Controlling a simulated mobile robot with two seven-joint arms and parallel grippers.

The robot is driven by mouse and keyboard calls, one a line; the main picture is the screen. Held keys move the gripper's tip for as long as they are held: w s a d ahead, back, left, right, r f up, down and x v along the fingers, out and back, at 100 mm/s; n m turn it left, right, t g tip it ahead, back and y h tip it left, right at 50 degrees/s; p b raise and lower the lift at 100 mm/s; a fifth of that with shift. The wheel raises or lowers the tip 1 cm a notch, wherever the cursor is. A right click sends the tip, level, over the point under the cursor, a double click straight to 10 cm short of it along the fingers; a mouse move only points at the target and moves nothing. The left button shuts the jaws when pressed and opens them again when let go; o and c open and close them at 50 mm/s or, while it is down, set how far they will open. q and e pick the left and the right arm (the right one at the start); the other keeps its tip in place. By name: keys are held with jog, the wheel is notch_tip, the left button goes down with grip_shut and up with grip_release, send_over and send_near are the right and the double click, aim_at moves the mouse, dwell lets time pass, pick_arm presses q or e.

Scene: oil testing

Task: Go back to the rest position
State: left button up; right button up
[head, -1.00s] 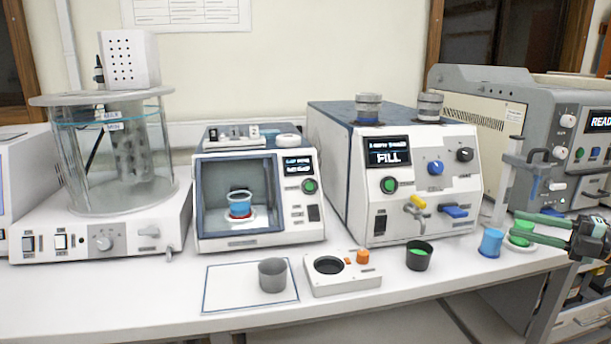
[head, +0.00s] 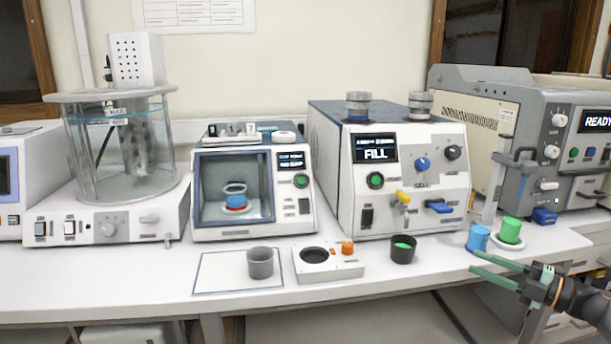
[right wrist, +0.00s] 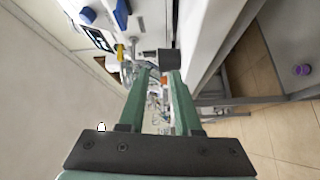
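My right gripper (head: 472,261) is in the lower right of the head view, in front of the bench edge. Its two green fingers are apart with nothing held between them; they also show apart in the right wrist view (right wrist: 160,72). A green cup (head: 511,230) stands upright on a small white dish, behind the gripper and clear of it. A blue cup (head: 478,238) stands just left of the dish, close behind the fingertips. My left gripper is in neither view.
On the bench (head: 120,290) stand a black cup with green inside (head: 403,249), a grey cup (head: 260,262) on a white mat and a small white device (head: 340,265). Machines line the back, including the FILL unit (head: 390,190). Open floor (right wrist: 275,125) lies beside the bench.

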jog(key=s+a+f+m+h, duration=0.3)
jog(key=s+f+m+h, duration=0.1)
jog(key=f, duration=0.6)
jog(key=s+a+f+m+h, duration=0.3)
jog(key=s+f+m, duration=0.2)
jog(key=f, duration=0.5)
jog(key=s+a+f+m+g+h, duration=0.25)
jog(key=s+f, duration=0.25)
jog(key=s, duration=0.6)
jog(key=s+a+f+m+g+h, duration=0.25)
jog(key=s+f, duration=0.35)
jog(key=s, duration=0.4)
jog(key=a+m+y, duration=0.3)
jog(key=a+m, duration=0.5)
jog(key=a, duration=1)
pick_arm(q)
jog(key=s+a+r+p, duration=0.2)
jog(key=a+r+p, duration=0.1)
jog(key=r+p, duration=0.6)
jog(key=p, duration=0.3)
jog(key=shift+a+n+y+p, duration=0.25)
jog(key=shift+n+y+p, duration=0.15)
pick_arm(e)
notch_tip(320, 180, up, 10)
jog(key=s+d+t+h, duration=0.1)
jog(key=d, duration=0.2)
jog(key=shift+s+m, duration=0.2)
jog(key=shift+m, duration=0.2)
